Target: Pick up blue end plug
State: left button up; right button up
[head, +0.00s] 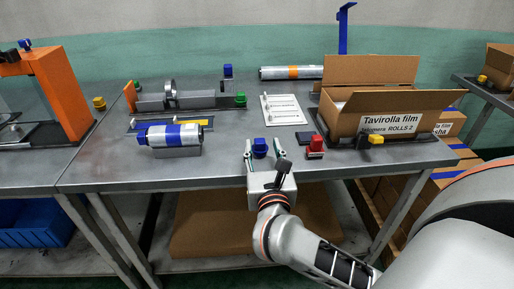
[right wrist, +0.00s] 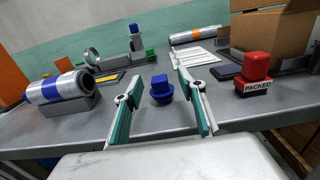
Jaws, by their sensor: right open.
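The blue end plug (head: 260,147) stands on the grey metal table near its front edge. In the right wrist view the blue end plug (right wrist: 161,89) shows a square top on a wider round base. My right gripper (head: 264,150) is open, its teal-lined fingers on either side of the plug. In the right wrist view the gripper (right wrist: 156,95) shows a gap between each finger and the plug, and nothing is held. Another blue piece (head: 228,71) stands at the back of the table. My left gripper is not in view.
A red "PACKED" stamp (right wrist: 255,72) stands close to the right of the plug. A film roll (head: 170,135) with a blue band rests on a grey block to the left. An open cardboard box (head: 345,112) and a white sheet (head: 284,110) lie behind.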

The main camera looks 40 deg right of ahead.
aim_at(260, 146)
jog(key=w, duration=0.1)
jog(key=w+d+f, duration=0.1)
jog(key=w+d, duration=0.1)
jog(key=w, duration=0.1)
jog(key=shift+f+b, duration=0.2)
jog(key=shift+b, duration=0.15)
jog(key=shift+w+d, duration=0.2)
jog(key=shift+w, duration=0.1)
jog(key=c, duration=0.9)
